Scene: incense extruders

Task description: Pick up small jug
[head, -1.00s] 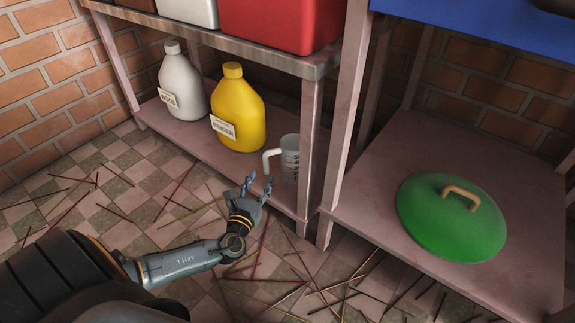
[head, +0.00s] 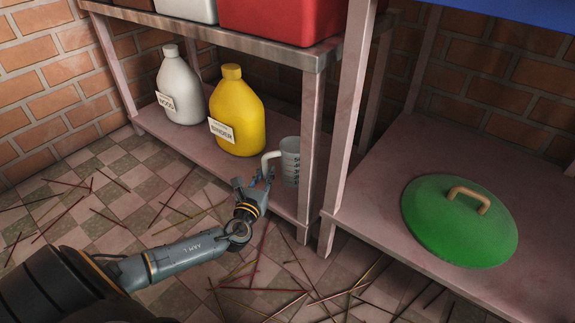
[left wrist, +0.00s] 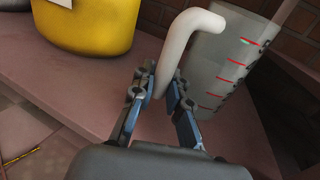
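The small jug (head: 289,160) is a grey, translucent measuring cup with a white handle. It stands upright on the low shelf, beside the shelf's front post. In the left wrist view the jug (left wrist: 222,65) shows red marks, and its white handle (left wrist: 180,45) comes down between my fingers. My left gripper (head: 256,177) is at the handle. In the left wrist view the fingers of the left gripper (left wrist: 161,95) stand on either side of the handle's lower end, with a gap between them. I cannot tell whether they touch it. My right gripper is not in view.
A yellow binder bottle (head: 237,115) and a white bottle (head: 181,88) stand on the same low shelf (head: 185,138), left of the jug. A shelf post (head: 311,150) rises close on the right. A green lid (head: 445,235) lies on the right shelf. Sticks litter the floor.

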